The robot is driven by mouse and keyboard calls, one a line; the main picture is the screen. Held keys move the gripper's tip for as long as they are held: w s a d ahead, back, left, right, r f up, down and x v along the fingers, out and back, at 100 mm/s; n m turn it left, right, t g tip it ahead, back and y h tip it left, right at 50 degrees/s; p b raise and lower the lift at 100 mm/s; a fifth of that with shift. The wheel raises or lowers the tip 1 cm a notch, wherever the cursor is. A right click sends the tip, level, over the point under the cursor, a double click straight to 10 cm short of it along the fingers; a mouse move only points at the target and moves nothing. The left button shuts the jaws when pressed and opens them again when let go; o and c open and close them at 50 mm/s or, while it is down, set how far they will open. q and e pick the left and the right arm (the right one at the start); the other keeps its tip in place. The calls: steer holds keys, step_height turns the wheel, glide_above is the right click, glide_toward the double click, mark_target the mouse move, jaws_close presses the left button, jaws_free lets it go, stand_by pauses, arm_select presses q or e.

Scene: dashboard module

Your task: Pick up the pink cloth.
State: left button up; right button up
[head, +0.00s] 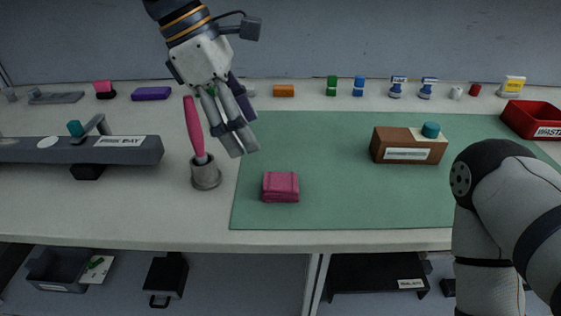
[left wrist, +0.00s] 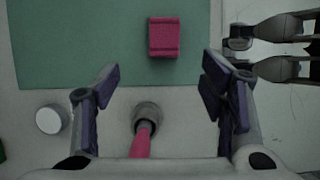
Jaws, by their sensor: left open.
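The pink cloth (head: 281,187) is a small folded block lying on the near left part of the green mat. It also shows at the top middle of the left wrist view (left wrist: 164,38). My left gripper (head: 238,148) is open and empty, above the table, up and left of the cloth in the head view. In the left wrist view the cloth lies beyond the gap between its fingers (left wrist: 158,88), not touched. Grey jointed finger-like parts (left wrist: 275,50) at the right of that view look like my right gripper; their opening is unclear. My right forearm shows in the head view.
A grey holder (head: 206,175) with an upright pink-handled tool (head: 193,127) stands close beside my left gripper. A brown box (head: 390,145) sits on the green mat (head: 340,205). A grey bar module (head: 125,152) is at left, a red bin (head: 535,117) at far right.

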mark_target(279, 180)
arm_select(q)
steer(key=x, duration=0.8)
steer(key=s+x, duration=0.1)
steer(key=x, duration=0.3)
steer(key=shift+d+r+b, duration=0.1)
steer(key=shift+d+b, duration=0.05)
steer(key=shift+b, duration=0.25)
steer(key=shift+w, duration=0.1)
steer(key=c, duration=1.2)
